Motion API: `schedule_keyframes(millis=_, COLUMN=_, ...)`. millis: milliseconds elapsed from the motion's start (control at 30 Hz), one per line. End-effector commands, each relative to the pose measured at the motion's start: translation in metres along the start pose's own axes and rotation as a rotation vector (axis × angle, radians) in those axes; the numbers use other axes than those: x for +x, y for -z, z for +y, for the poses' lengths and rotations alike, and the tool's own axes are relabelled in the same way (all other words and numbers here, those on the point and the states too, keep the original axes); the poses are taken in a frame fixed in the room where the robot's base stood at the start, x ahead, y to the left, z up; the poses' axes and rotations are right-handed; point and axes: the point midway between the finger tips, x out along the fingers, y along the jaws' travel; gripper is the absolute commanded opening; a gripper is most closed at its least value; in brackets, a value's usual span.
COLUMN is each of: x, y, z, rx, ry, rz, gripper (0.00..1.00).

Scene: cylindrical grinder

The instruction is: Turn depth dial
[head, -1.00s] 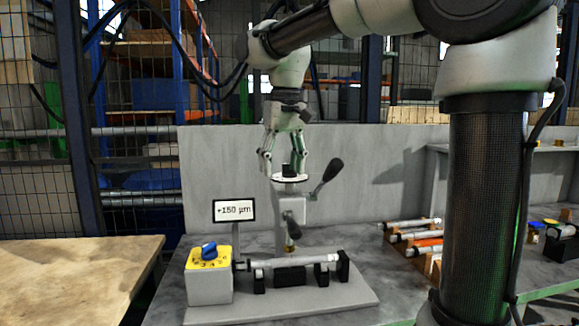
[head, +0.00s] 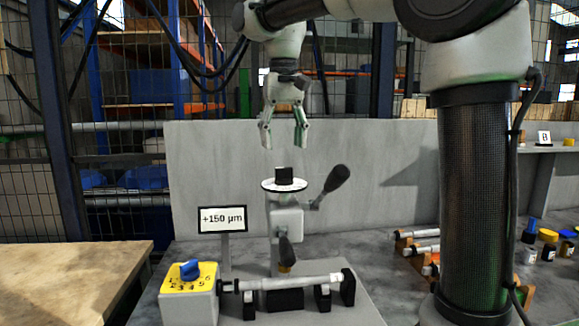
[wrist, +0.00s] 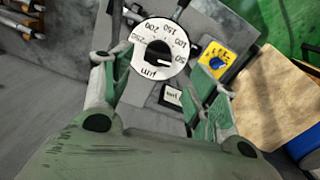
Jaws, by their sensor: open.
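The depth dial is a white disc (head: 270,184) with a black knob (head: 284,174) on top of the grinding head. In the wrist view the disc (wrist: 145,70) shows numbers from 50 to 250 and "µm" around the black knob (wrist: 160,54). The display (head: 222,219) reads +150 µm. My gripper (head: 284,145) is open and empty, pointing down above the dial with a clear gap. In the wrist view my gripper (wrist: 158,65) has its fingers apart on either side of the dial.
A black-knobbed lever (head: 337,178) rises right of the dial. A yellow-topped selector box (head: 190,306) stands at front left, beside a clamped shaft (head: 290,282). A wooden table (head: 70,275) is at left. Several parts lie at right.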

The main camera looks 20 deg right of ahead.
Motion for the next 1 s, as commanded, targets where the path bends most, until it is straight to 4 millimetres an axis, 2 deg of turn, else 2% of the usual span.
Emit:
schedule_keyframes(millis=167, x=0.014, y=-0.001, z=0.0, rx=0.0, ry=-0.001, rz=-0.003, gripper=0.59)
schedule_keyframes(millis=400, x=0.055, y=-0.001, z=0.0, rx=0.0, ry=-0.001, rz=-0.002, gripper=0.59)
schedule_keyframes(millis=533, x=0.07, y=-0.001, z=0.0, rx=0.0, ry=-0.001, rz=-0.002, gripper=0.59)
schedule_keyframes(millis=700, x=0.078, y=0.0, z=0.0, rx=0.0, ry=0.0, rz=0.0, gripper=0.59)
schedule_keyframes(millis=900, x=0.078, y=0.0, z=0.0, rx=0.0, ry=0.0, rz=0.0, gripper=0.59)
schedule_keyframes(millis=1000, x=0.078, y=0.0, z=0.0, rx=0.0, ry=0.0, rz=0.0, gripper=0.41)
